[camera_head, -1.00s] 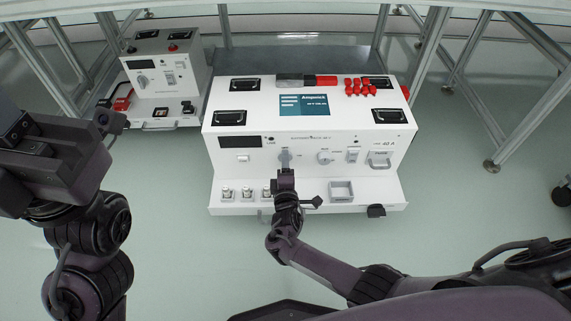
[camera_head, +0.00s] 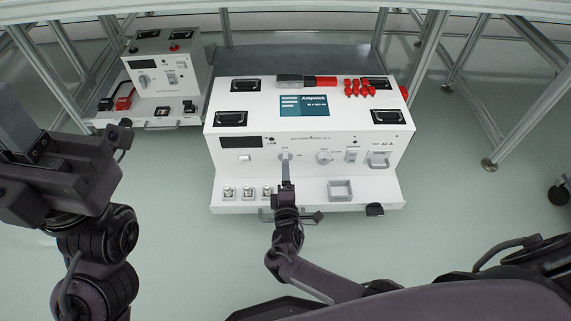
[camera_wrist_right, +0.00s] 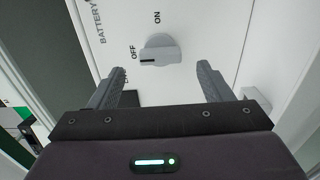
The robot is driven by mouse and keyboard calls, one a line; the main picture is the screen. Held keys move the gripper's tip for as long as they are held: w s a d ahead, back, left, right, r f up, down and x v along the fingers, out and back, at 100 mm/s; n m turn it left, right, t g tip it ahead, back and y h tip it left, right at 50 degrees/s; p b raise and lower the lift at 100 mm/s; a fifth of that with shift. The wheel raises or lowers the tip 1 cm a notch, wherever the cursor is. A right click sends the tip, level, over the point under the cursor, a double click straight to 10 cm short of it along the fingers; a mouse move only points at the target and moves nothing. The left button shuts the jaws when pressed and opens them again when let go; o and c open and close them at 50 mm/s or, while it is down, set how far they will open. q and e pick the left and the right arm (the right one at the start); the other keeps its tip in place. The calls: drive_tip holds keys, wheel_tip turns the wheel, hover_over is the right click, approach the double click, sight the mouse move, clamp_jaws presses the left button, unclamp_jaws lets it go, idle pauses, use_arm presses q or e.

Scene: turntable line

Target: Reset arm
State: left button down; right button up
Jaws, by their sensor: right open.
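My right gripper (camera_head: 287,183) is in front of the white machine (camera_head: 225,175), near a round grey knob (camera_head: 285,156) on its front panel. In the right wrist view the open gripper (camera_wrist_right: 160,88) has its two fingers wide apart with nothing between them. The knob (camera_wrist_right: 159,50) lies beyond the fingertips, apart from them, beside the printed words OFF and ON; its pointer is by OFF. My left gripper (camera_head: 50,185) is at the left of the head view, seen from above; its fingers are not clear.
Several red parts (camera_head: 358,88) lie on the machine's top beside a screen (camera_head: 304,105). The front ledge carries small metal fittings (camera_head: 247,192) and a square tray (camera_head: 340,188). A second, smaller machine (camera_head: 160,75) stands at the back left. The floor in front is clear.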

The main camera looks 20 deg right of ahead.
drive_tip(key=v, duration=0.2)
drive_tip(key=shift+s+a, duration=0.1)
drive_tip(key=shift+s, duration=0.25)
